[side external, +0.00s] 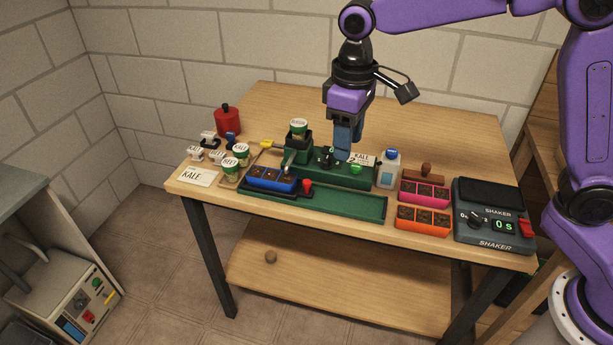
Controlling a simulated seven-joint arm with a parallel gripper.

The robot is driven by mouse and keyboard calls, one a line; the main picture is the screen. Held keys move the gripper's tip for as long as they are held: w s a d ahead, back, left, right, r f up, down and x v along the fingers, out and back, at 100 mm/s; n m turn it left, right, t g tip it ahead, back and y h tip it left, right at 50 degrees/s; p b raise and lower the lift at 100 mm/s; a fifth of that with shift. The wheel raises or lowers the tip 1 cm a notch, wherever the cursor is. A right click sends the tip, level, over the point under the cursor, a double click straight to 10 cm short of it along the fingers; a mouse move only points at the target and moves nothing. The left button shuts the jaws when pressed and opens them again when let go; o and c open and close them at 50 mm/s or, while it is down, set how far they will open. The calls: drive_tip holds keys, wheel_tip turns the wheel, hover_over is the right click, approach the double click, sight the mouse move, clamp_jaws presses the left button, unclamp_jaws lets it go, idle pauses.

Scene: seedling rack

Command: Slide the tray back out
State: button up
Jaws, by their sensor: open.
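A blue tray (271,179) with dark soil cells sits at the left end of a long green track (345,204), under the spout side of a green seeder machine (350,179). A red knob (306,187) stands at the tray's right end. My gripper (342,155) is open and points down over the machine, to the right of the tray and apart from it. The gripper's fingers overlap in this view, and whether they touch the machine's top cannot be told.
A pink tray (425,204) and an orange tray (424,232) lie right of the track, beside a shaker (490,243). A white bottle (388,176) stands behind the track's right end. Labelled seed tins (231,171) crowd the left. The track's right part is clear.

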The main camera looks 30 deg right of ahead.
sight(307, 181)
drive_tip(key=w+a+f+m, duration=0.1)
drive_tip(key=w+f+m, duration=0.2)
drive_tip(key=w, duration=1.1)
wheel_tip(307, 181, down, 17)
drive_tip(key=shift+d+r, duration=0.1)
drive_tip(key=shift+d, duration=0.05)
drive_tip(key=shift+s, duration=0.1)
clamp_jaws()
